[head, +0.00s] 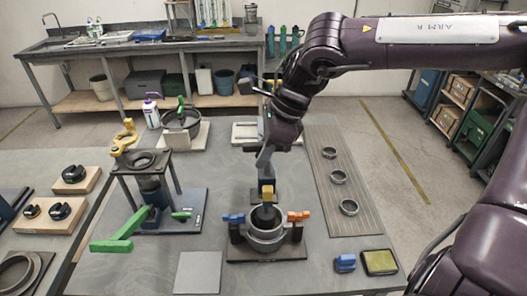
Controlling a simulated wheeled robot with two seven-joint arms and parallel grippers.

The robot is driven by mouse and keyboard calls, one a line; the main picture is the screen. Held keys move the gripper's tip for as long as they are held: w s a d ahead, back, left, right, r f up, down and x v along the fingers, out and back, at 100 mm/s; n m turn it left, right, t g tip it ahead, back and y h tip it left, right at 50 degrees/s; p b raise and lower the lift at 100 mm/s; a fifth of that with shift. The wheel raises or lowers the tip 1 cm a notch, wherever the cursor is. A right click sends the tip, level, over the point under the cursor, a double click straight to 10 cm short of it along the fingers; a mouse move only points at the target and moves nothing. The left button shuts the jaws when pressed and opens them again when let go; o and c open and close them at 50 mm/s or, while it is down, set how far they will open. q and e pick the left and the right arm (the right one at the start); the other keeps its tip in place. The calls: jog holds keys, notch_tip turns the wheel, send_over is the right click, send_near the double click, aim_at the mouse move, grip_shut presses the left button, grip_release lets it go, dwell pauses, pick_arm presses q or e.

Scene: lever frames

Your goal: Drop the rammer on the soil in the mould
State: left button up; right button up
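The mould (265,243) is a grey metal ring on a dark base plate, with a blue clamp (233,218) at its left and an orange clamp (298,216) at its right. What looks like the rammer (267,197), with a yellow block above a dark lower part, stands upright over the mould's mouth. Its lower end and the soil are hidden. My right gripper (264,168) points down just above and behind the yellow block. Its fingers are small and partly covered, so its opening and any contact are unclear. My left gripper is out of view.
A stand with a green lever (118,244) is left of the mould. A mat with several rings (328,205) lies right. A blue block (345,263) and a yellow-green pad (379,262) lie at the front right. A bare grey plate (198,272) lies front left.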

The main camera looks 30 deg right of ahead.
grip_shut()
jog(key=shift+r, duration=0.25)
notch_tip(320, 180, up, 8)
jog(key=p, duration=0.3)
jog(key=shift+f+p, duration=0.1)
jog(key=shift+p, duration=0.25)
jog(key=shift+w, duration=0.15)
jog(key=o, duration=0.8)
grip_release()
jog(key=shift+c, duration=0.2)
